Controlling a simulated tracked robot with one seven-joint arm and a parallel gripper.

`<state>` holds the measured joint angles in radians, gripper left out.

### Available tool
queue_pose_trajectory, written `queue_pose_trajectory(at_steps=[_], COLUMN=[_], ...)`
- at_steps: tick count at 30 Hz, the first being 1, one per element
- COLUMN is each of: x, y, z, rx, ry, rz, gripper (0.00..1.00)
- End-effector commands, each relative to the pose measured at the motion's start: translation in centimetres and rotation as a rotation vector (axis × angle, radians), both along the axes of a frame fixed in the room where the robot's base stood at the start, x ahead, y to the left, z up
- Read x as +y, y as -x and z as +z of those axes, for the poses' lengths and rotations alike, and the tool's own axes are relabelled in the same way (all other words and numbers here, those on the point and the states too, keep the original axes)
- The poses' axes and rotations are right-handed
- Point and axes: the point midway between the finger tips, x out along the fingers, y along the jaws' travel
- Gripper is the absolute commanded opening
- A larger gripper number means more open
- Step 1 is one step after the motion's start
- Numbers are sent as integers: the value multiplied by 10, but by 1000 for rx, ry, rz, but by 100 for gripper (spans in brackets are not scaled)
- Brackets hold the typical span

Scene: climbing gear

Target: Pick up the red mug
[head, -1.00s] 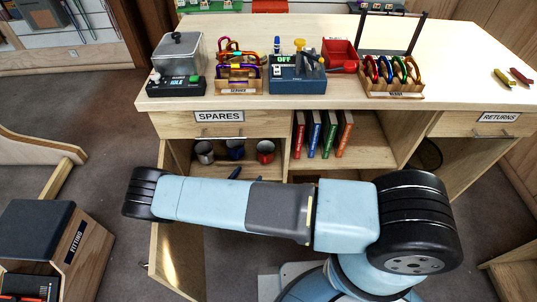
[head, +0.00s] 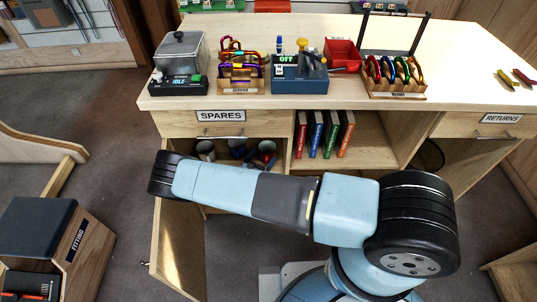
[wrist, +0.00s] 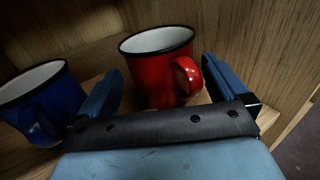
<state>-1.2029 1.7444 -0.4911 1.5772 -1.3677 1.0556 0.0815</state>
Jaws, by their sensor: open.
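The red mug (wrist: 160,75) with a white inside and dark rim stands upright in the wrist view, its handle toward the right finger. My gripper (wrist: 162,68) is open, with one blue finger on each side of the mug; whether either finger touches it I cannot tell. In the head view the red mug (head: 267,147) is in the left open compartment under the counter, partly hidden by my gripper (head: 261,160).
A blue mug (wrist: 42,103) stands close beside the left finger. A grey mug (head: 205,149) is farther left in the compartment. An open cabinet door (head: 178,250) stands at the left.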

Motion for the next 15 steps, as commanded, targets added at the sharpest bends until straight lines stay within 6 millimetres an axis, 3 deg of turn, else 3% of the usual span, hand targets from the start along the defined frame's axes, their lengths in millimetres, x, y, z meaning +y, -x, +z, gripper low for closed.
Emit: queue_pose_trajectory(at_steps=[4, 11, 15], x=[-10, -10, -10], y=[-14, -16, -16], z=[0, 0, 0], rx=[1, 1, 1], ry=[1, 1, 1], rz=[0, 0, 0], gripper=[100, 100, 88])
